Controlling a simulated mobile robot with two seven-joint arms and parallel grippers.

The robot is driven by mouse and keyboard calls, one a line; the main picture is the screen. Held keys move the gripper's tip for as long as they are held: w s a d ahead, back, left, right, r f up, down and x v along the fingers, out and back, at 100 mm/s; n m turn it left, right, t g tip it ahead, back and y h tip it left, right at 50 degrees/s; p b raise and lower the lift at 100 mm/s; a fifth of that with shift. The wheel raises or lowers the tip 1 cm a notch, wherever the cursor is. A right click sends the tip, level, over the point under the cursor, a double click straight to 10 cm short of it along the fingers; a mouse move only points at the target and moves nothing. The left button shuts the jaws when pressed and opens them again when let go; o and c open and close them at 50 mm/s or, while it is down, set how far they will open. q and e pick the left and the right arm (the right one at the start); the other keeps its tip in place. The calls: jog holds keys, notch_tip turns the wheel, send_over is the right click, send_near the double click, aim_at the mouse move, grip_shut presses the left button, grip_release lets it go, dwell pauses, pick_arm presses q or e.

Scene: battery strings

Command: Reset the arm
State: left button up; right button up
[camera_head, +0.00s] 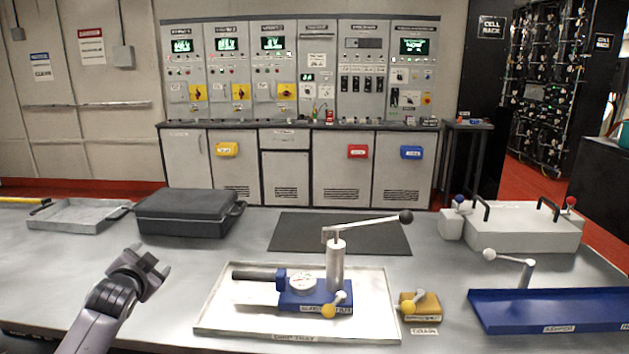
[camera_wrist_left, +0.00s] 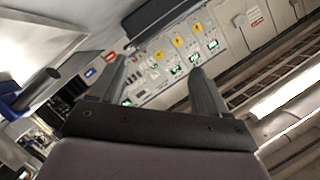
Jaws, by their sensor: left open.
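My left gripper (camera_head: 149,268) is raised over the left part of the table in the head view. Its two fingers (camera_wrist_left: 160,85) stand apart in the left wrist view, with nothing between them. It is to the left of the white tray (camera_head: 215,318) and apart from it. My right gripper is in neither view.
The white tray holds a blue fixture (camera_head: 300,298) with a gauge and a tall lever (camera_head: 365,226). A yellow block (camera_head: 424,305), a blue tray (camera_head: 550,310), a grey box (camera_head: 525,230), a black case (camera_head: 190,213) and a shallow metal tray (camera_head: 75,216) stand around. The left front table is clear.

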pick_arm(q)
jog(key=d+r+n+t+h, duration=0.2)
jog(key=d+r+n+t, duration=0.1)
jog(key=d+n, duration=0.1)
jog(key=shift+m+g+h, duration=0.5)
jog(key=shift+g+h, duration=0.2)
jog(key=shift+h, duration=0.1)
jog(key=s+d+f, duration=0.1)
jog(key=f, duration=0.2)
jog(key=s+d+f, duration=0.1)
jog(key=s+f, duration=0.1)
jog(key=f, duration=0.1)
jog(key=s+d+f, duration=0.2)
jog(key=f, duration=0.1)
jog(key=shift+f, duration=0.35)
jog(key=s+d+f+g, duration=0.2)
jog(key=s+d+f, duration=0.2)
jog(key=s, duration=0.6)
jog(key=s+d+f+g+h, duration=0.1)
jog(key=s+d+f, duration=0.3)
jog(key=s+f, duration=0.4)
jog(key=s+d+f+g+h, duration=0.1)
jog(key=s+d+f, duration=0.3)
jog(key=s, duration=0.9)
notch_tip(320, 180, down, 2)
jog(key=shift+s+f+n+g, duration=0.15)
jog(key=shift+s+n+g, duration=0.25)
jog(key=shift+g, duration=0.4)
